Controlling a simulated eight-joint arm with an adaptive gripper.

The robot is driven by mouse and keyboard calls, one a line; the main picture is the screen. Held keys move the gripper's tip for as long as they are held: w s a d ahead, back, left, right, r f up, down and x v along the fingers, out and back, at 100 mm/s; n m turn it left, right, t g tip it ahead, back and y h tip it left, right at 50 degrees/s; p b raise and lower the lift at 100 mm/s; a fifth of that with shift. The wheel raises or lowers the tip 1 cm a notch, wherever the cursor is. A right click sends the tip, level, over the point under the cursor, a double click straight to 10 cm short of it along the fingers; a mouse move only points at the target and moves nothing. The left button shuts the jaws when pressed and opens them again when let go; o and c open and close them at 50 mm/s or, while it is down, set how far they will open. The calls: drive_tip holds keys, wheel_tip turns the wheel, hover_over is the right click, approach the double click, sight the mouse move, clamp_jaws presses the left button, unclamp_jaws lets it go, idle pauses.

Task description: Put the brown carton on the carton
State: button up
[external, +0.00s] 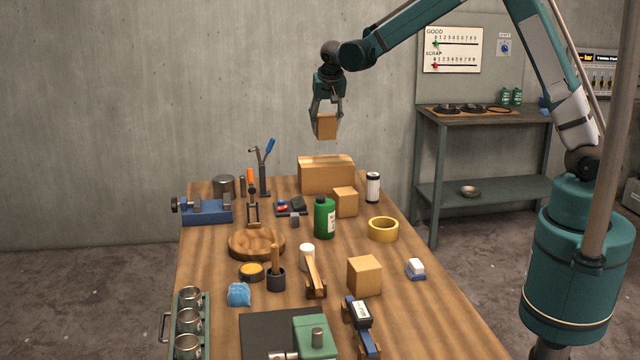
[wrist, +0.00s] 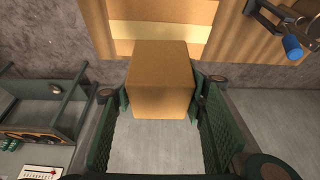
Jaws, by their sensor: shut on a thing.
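My gripper (external: 327,112) is shut on a small brown carton (external: 326,127) and holds it in the air above the far end of the table. In the wrist view the held carton (wrist: 160,80) sits between the fingers. The large taped carton (external: 326,176) stands on the table's far end, below the held carton, with a clear gap between them. In the wrist view the large carton (wrist: 160,14) shows at the top, partly hidden behind the held one. Two other small brown cartons stand on the table, one beside the large carton (external: 345,202) and one nearer the front (external: 364,275).
A lever tool with a blue handle (external: 265,165) rises left of the large carton. A white-and-black can (external: 373,187) stands to its right and a green bottle (external: 324,218) in front. A blue vise (external: 207,210) sits at the left edge. The air around the held carton is clear.

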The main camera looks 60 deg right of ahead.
sight(328, 126)
drive_tip(key=shift+f, duration=2.5)
drive_tip(key=shift+f, duration=1.9)
drive_tip(key=shift+f, duration=0.15)
drive_tip(key=o, duration=0.9)
drive_tip(key=shift+o, duration=0.2)
drive_tip(key=shift+r, duration=0.2)
drive_tip(key=shift+v, duration=6)
